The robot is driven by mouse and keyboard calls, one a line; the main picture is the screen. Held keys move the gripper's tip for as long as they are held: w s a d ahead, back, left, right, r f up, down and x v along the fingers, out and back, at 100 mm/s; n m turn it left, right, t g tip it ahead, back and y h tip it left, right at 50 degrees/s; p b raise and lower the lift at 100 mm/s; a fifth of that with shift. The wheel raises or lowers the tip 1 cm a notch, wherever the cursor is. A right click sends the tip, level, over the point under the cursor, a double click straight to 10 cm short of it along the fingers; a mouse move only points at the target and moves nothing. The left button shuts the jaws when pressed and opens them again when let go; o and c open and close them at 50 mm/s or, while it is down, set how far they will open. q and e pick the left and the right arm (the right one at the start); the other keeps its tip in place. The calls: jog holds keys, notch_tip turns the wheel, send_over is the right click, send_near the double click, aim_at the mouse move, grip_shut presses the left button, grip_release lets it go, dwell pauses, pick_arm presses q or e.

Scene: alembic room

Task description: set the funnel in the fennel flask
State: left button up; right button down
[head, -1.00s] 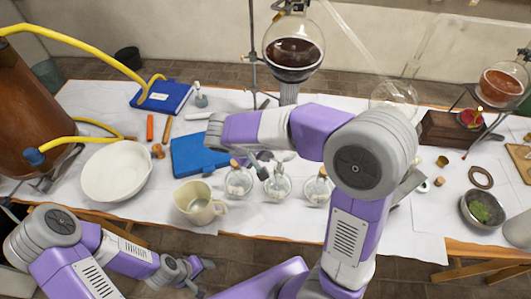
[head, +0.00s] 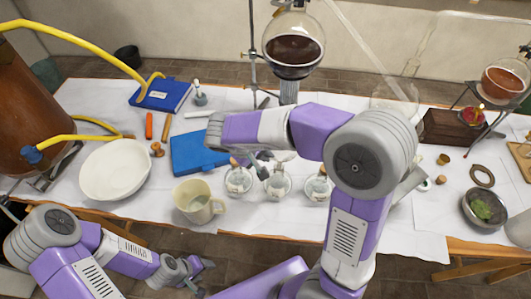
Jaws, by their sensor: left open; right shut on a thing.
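Three small round glass flasks stand in a row at the table's front: a left flask (head: 238,182), a middle flask (head: 277,186) and a right flask (head: 317,187). The left and right ones have corks; I see no cork on the middle one. Their labels are too small to read, so I cannot tell which is fennel. My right gripper (head: 259,162) is shut on a pale thing, apparently the funnel (head: 284,156), at the middle flask's mouth. My forearm partly hides this, and I cannot tell whether funnel and flask touch. My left gripper (head: 205,278) is open and empty, below the table's front edge.
A jug (head: 196,207) stands just left of the flasks, with a white basin (head: 115,170) further left. A blue book (head: 195,152) lies behind. A metal bowl (head: 482,213) with green leaves is at right. A large flask (head: 293,48) hangs on a stand behind.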

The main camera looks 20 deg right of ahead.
jog(key=shift+f+b, duration=2)
jog(key=shift+f, duration=0.25)
dwell(3.0)
jog(key=c, duration=1.2)
grip_release()
jog(key=shift+r, duration=0.25)
notch_tip(320, 180, up, 7)
jog(key=p, duration=0.5)
jog(key=shift+f, duration=0.15)
